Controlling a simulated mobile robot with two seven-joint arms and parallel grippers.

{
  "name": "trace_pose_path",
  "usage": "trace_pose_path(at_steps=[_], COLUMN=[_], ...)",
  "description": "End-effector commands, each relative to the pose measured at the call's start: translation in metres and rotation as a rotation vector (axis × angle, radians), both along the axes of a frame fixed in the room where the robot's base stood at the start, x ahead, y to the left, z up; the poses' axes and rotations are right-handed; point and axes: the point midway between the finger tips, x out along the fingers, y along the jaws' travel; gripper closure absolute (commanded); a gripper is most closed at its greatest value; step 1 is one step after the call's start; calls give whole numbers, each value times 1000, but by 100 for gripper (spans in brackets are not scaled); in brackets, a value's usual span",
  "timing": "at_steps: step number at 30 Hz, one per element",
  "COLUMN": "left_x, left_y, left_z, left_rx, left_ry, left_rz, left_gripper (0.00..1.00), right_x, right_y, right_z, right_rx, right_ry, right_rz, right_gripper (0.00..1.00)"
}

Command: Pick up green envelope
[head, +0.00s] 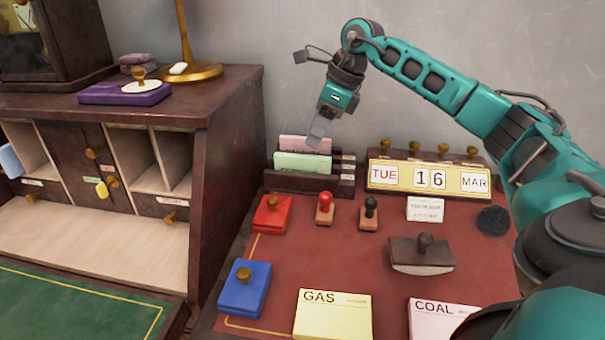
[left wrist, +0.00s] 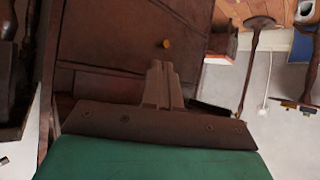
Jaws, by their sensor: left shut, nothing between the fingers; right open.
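The green envelope (head: 302,163) stands in the front slot of a dark wooden letter rack (head: 318,184) at the back of the desk. A pink envelope (head: 305,143) stands just behind it. My right gripper (head: 318,130) points down above the envelopes, overlapping the pink one in the picture; I cannot tell whether it touches. It is open, with nothing seen held. My left gripper (left wrist: 160,72) shows only in the left wrist view, shut and empty, in front of dark wooden furniture (left wrist: 110,45).
The calendar (head: 428,179) stands right of the rack. Red (head: 271,214) and blue (head: 245,288) boxes, stamps (head: 325,210), a blotter (head: 421,255) and GAS (head: 333,315) and COAL (head: 440,318) papers lie in front. A tall pigeonhole cabinet (head: 225,160) stands left.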

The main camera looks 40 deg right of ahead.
Motion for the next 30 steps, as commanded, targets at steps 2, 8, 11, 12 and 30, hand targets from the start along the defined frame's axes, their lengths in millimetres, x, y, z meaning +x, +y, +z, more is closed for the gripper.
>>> trace_pose_path(at_steps=[2,8,11,12,30], left_x=[0,-1,-1,-1,4], left_y=[0,1,0,0,-4], left_z=[-2,-7,-11,-12,-5], left_rx=[1,2,2,2,-11], left_ry=[1,2,4,6,-4], left_rz=[-1,-1,-2,-3,0], left_gripper=[100,100,100,100,100], right_x=[1,6,10,12,16], right_y=[1,5,9,10,13], right_z=[-4,-20,-36,-41,-52], right_rx=[0,0,1,1,0], right_ry=[0,1,4,2,0], right_rz=[-1,0,0,0,-1], right_gripper=[53,53,53,53,53])
